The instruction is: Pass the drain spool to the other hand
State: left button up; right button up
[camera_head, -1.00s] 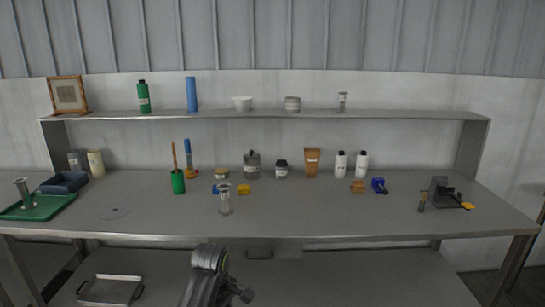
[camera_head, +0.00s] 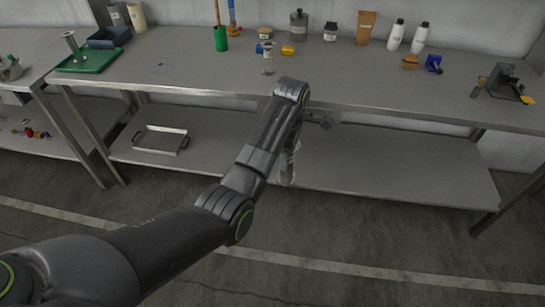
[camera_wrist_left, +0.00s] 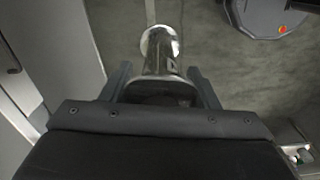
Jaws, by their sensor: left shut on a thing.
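My left gripper (camera_head: 290,148) hangs in front of the bench edge at the end of my left arm, partly hidden by the wrist. In the left wrist view its fingers (camera_wrist_left: 160,78) are shut on the drain spool (camera_wrist_left: 160,48), a shiny metal tube with a round flange at its far end. In the head view the drain spool (camera_head: 287,172) shows as a pale piece below the wrist, above the floor. My right gripper is not in view.
A metal tray (camera_head: 160,140) lies on the lower shelf. Floor in front is clear.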

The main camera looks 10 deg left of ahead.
aim_at(291, 173)
pick_arm(q)
jog(key=shift+n, duration=0.4)
jog(key=f, duration=0.6)
jog(key=d+f, duration=0.1)
jog(key=f, duration=0.2)
jog(key=shift+w+d+f, duration=0.1)
jog(key=shift+w+f, duration=0.15)
jog(key=shift+w, duration=0.05)
